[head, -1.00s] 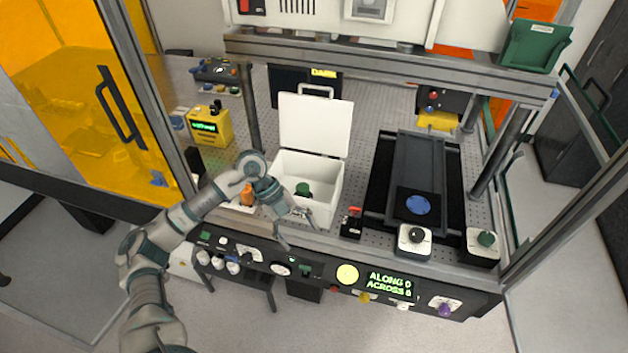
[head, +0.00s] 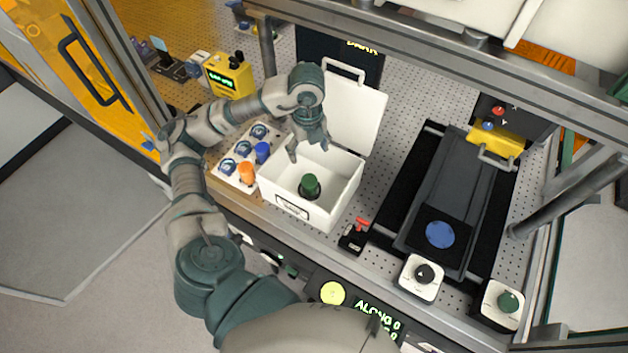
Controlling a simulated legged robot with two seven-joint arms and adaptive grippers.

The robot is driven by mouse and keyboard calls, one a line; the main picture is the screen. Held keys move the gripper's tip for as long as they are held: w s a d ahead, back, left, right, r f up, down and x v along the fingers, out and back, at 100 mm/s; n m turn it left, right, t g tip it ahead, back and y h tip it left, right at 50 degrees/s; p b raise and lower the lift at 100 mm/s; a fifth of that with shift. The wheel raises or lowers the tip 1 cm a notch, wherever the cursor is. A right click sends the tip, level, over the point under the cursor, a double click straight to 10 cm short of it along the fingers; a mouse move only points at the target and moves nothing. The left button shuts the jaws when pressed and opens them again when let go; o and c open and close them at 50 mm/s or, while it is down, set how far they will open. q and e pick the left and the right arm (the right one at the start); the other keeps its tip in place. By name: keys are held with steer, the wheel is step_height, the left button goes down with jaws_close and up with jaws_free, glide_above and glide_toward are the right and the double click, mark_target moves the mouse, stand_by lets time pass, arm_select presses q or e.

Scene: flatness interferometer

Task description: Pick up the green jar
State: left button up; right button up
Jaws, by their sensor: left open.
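The green jar (head: 310,185) stands upright inside the open white box (head: 337,207), near its front. Its lower part looks dark. My left gripper (head: 309,150) is open and empty, with its fingers over the back left part of the box. It is above and behind the jar, apart from it. My right gripper does not show.
Left of the box a white rack (head: 229,171) holds an orange jar (head: 247,173), a blue jar (head: 262,152) and more. The box's raised lid (head: 352,108) stands behind. A black stage (head: 450,190) lies to the right. A metal rail runs along the front.

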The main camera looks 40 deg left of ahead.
arm_select(q)
glide_above(309, 179)
step_height(309, 179, down, 5)
steer(key=shift+s+r, duration=0.1)
steer(key=shift+r, duration=0.05)
steer(key=f, duration=0.4)
steer(key=shift+w+d+f, duration=0.15)
steer(key=shift+w, duration=0.1)
steer(key=shift+f, duration=0.25)
steer(key=f+p, duration=0.1)
steer(key=f, duration=0.3)
steer(key=shift+s+f, duration=0.15)
steer(key=shift+s, duration=0.05)
steer(key=shift+f, duration=0.6)
steer(key=shift+r, duration=0.1)
steer(key=c, duration=1.3)
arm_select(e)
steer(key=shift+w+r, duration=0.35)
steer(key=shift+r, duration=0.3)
arm_select(q)
steer(key=shift+o, duration=0.2)
